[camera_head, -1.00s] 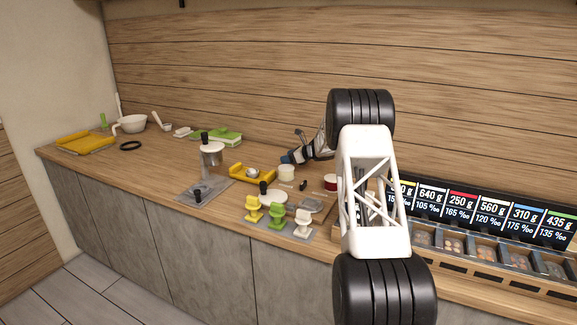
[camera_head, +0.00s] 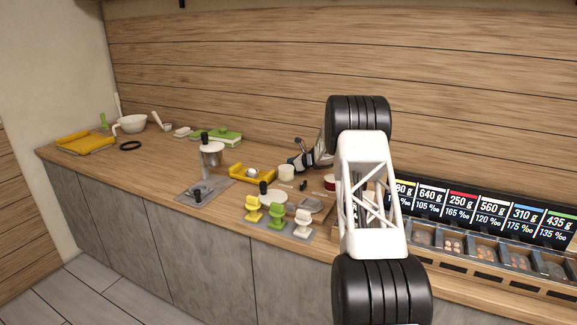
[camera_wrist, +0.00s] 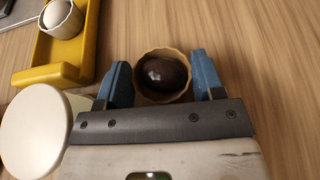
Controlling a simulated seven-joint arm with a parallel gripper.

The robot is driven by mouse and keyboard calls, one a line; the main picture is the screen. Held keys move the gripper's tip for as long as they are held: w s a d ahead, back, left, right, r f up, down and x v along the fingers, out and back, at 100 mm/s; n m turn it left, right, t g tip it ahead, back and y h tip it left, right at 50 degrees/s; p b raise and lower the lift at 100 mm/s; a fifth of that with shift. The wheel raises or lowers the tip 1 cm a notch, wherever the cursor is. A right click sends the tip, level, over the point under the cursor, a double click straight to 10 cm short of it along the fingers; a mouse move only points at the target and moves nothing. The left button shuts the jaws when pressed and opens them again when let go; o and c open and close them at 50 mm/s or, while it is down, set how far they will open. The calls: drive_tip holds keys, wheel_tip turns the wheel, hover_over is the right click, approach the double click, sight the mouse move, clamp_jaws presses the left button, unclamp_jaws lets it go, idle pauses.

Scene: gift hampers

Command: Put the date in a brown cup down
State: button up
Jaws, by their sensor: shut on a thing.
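In the wrist view, the date (camera_wrist: 163,74) is a dark, glossy oval inside a light brown pleated cup (camera_wrist: 143,91). The cup is upright between the two blue fingers of my gripper (camera_wrist: 162,80), which is shut on it. In the head view, my gripper (camera_head: 298,161) is at the back of the counter, behind the white round container (camera_head: 286,173) and right of the yellow tray (camera_head: 265,176). The cup and date cannot be made out there. How far the cup is above the wood is hard to tell.
A white round lid (camera_wrist: 35,135) is near my left finger. Bare wood lies ahead and right. Yellow, green and white stands (camera_head: 277,215) line the counter's front.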

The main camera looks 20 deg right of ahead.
drive_tip(key=o, duration=0.6)
drive_tip(key=shift+o, duration=0.2)
drive_tip(key=shift+r, duration=0.1)
drive_tip(key=shift+v, duration=6.05)
drive_tip(key=shift+a+r, duration=0.1)
